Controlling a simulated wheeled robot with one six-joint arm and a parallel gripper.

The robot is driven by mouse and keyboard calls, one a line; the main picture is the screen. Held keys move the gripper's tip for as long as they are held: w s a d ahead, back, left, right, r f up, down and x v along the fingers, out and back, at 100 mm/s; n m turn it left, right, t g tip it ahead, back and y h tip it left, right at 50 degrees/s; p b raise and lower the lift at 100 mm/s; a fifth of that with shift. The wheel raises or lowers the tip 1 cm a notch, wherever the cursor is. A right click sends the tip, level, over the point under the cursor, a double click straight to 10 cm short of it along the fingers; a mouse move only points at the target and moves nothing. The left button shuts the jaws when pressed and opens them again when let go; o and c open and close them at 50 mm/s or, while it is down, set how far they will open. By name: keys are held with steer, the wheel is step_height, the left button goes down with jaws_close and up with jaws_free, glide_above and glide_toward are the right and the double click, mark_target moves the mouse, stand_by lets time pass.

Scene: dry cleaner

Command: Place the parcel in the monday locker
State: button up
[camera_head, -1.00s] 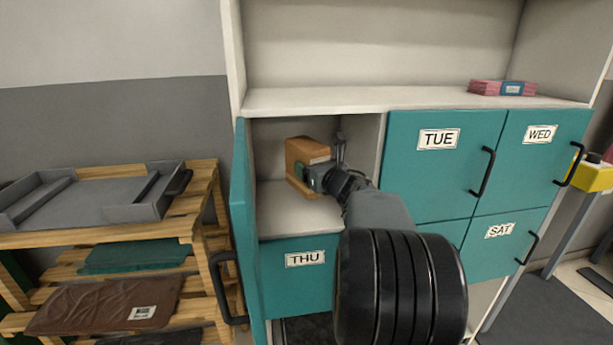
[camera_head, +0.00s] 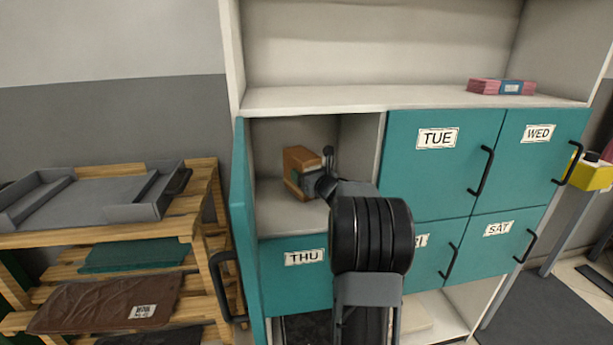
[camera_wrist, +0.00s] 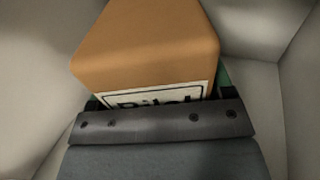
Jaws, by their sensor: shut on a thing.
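The parcel (camera_head: 301,165) is a brown box with a white label, inside the open top-left locker compartment (camera_head: 285,222). In the wrist view the parcel (camera_wrist: 150,45) fills the upper middle, with its lettered label partly hidden by my gripper (camera_wrist: 160,105). My gripper (camera_head: 312,182) is shut on the parcel within the compartment. Pale compartment walls surround the parcel in the wrist view. The locker door (camera_head: 242,225) stands open at the left, and its label is not visible. I cannot tell whether the parcel touches the compartment floor.
Closed teal doors TUE (camera_head: 437,165), WED (camera_head: 543,150), SAT (camera_head: 500,245) and THU (camera_head: 300,280) surround the opening. A pink bundle (camera_head: 502,87) lies on the upper shelf. A wooden rack (camera_head: 205,215) with a grey tray (camera_head: 95,200) stands left, close to the open door.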

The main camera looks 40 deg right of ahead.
steer(key=shift+w+d+f, duration=0.1)
steer(key=shift+w+f, duration=0.1)
steer(key=shift+f+b, duration=0.2)
steer(key=shift+b, duration=0.1)
steer(key=o, duration=1.2)
steer(key=shift+c, duration=0.2)
steer(key=shift+r, duration=0.1)
steer(key=shift+r+p, duration=0.15)
steer(key=shift+p, duration=0.25)
steer(key=shift+s, duration=0.4)
steer(key=s, duration=0.7)
steer(key=s+b, duration=0.1)
steer(key=s, duration=0.3)
steer(key=shift+s+a, duration=0.15)
steer(key=shift+a, duration=0.2)
